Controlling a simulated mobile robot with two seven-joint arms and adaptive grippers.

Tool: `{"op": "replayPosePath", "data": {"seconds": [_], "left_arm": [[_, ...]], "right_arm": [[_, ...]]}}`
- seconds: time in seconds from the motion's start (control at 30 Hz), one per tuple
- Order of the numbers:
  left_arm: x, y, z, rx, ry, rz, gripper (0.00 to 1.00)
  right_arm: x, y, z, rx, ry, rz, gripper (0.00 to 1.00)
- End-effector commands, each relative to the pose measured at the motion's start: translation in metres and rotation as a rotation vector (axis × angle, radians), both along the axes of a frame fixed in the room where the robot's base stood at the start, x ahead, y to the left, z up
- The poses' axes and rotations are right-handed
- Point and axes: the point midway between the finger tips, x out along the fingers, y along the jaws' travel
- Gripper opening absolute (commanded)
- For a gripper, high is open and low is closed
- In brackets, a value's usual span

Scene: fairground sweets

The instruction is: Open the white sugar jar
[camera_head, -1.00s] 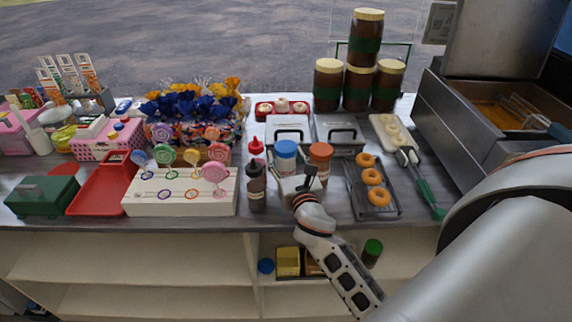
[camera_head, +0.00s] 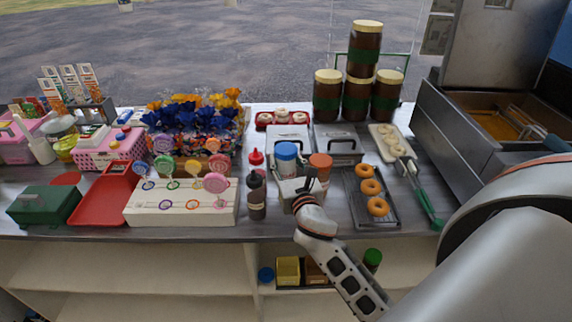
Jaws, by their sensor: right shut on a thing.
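A jar with a blue lid (camera_head: 286,151) and pale contents stands upright near the middle of the counter; it looks like the white sugar jar. Its lid is on. My right gripper (camera_head: 303,184) is at its lower front right side, shut on it. The gripper and wrist hide the jar's lower part, so the exact contact is not clear. A jar with an orange lid (camera_head: 321,161) is close behind the gripper on the right. My left gripper is not in view.
A dark sauce bottle (camera_head: 256,198) stands close left of the gripper. A doughnut rack (camera_head: 360,212) lies to the right. Metal-lidded boxes (camera_head: 338,141) are behind the jars. A white lollipop stand (camera_head: 150,214) is further left. The counter's front edge runs below.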

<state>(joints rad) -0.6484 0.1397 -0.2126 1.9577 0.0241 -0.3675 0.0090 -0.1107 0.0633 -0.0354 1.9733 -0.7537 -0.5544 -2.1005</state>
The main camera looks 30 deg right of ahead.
Motion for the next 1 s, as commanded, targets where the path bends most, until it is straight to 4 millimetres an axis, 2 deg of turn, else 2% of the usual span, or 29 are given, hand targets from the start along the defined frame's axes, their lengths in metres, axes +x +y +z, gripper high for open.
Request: {"op": "replayPosePath", "data": {"seconds": [0.03, 0.23, 0.33, 0.4, 0.53, 0.63, 0.8, 1.0], "left_arm": [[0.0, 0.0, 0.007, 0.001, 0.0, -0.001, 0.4], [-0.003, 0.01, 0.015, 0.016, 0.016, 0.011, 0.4], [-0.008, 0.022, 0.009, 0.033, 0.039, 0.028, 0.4], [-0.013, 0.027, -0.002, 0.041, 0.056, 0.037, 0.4], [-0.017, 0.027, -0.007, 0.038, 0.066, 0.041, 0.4], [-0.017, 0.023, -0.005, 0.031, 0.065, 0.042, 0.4], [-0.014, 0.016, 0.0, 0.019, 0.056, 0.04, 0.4], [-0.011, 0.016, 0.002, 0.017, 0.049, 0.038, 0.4]], "right_arm": [[0.001, -0.001, 0.016, -0.003, -0.006, 0.001, 0.1], [0.001, 0.0, 0.064, -0.004, -0.007, 0.002, 0.1], [0.001, 0.0, 0.091, -0.004, -0.008, 0.002, 0.1], [0.001, 0.0, 0.107, -0.004, -0.011, 0.001, 0.1], [0.001, 0.0, 0.135, -0.002, -0.01, 0.001, 0.1], [0.0, 0.0, 0.151, -0.001, -0.008, 0.001, 0.1], [0.0, 0.0, 0.167, -0.001, -0.006, 0.0, 0.1], [0.0, 0.0, 0.171, -0.001, -0.003, 0.0, 0.1]]}}
